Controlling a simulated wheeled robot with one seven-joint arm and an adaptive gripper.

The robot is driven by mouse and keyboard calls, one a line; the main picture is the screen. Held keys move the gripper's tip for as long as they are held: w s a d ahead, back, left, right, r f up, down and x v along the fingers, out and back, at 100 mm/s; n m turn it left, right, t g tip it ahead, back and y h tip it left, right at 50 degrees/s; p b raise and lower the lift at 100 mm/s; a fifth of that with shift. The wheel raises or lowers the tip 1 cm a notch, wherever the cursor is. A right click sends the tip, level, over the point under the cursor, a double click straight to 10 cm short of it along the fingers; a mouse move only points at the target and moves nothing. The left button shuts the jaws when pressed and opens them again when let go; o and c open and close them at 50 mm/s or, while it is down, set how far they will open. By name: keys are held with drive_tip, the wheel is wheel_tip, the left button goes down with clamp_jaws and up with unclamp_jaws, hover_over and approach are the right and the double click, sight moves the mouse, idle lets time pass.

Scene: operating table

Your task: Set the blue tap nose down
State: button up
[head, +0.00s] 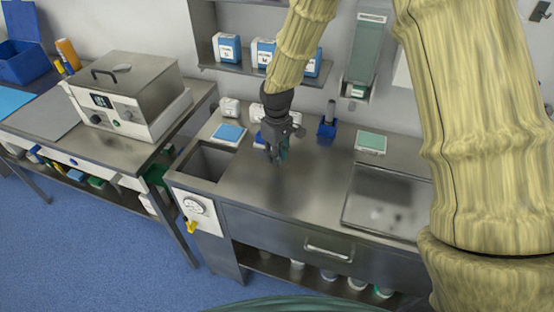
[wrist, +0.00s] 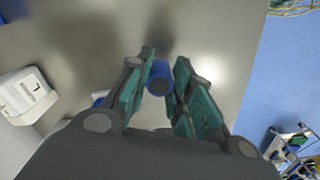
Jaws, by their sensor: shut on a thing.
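My gripper (head: 277,158) points down over the steel counter, left of its middle, in the head view. In the wrist view its green-padded fingers (wrist: 160,85) are closed around the blue tap (wrist: 159,78). The tap shows as a short blue cylinder with a dark round end towards the camera. Its far end is hidden, so I cannot tell which end is its nose. In the head view the fingers hide the tap, and any gap to the counter is unclear.
The steel counter (head: 265,190) is clear in front of my gripper. A sink basin (head: 208,163) lies left, a shallow tray (head: 385,205) right. A blue holder (head: 327,128) and white containers stand behind. In the wrist view a white box (wrist: 25,95) is left.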

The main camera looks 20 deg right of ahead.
drive_tip(key=shift+f+p, duration=0.9)
drive_tip(key=shift+f, duration=0.85)
drive_tip(key=shift+f, duration=0.2)
drive_tip(key=o, duration=0.9)
drive_tip(key=shift+r, duration=0.1)
